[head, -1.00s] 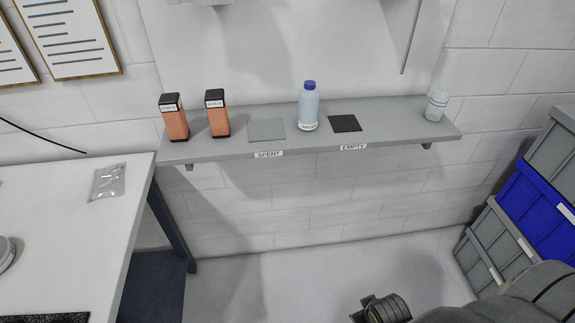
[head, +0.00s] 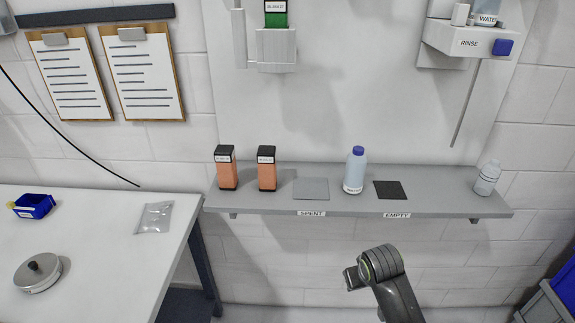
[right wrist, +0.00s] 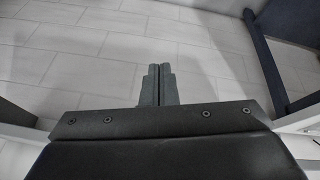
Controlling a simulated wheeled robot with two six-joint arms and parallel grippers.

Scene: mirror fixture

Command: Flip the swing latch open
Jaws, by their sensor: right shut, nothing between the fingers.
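No part is clearly recognisable as the swing latch. On the wall panel, a grey holder (head: 277,50) carries a green cartridge (head: 276,15), cut off by the top edge of the head view. A grey upright bar (head: 239,40) stands just left of it; I cannot tell whether it belongs to a latch. My right arm shows below the shelf in the head view, well below the holder. In the right wrist view my right gripper (right wrist: 158,72) is shut and empty, with floor beyond it. My left gripper is not in view.
A shelf (head: 355,206) holds orange cartridges (head: 227,172), a blue-capped bottle (head: 355,170) and a clear bottle (head: 487,178). A rinse unit (head: 468,42) is at upper right. A white table (head: 100,275) is at left, blue-grey crates (head: 545,305) at lower right.

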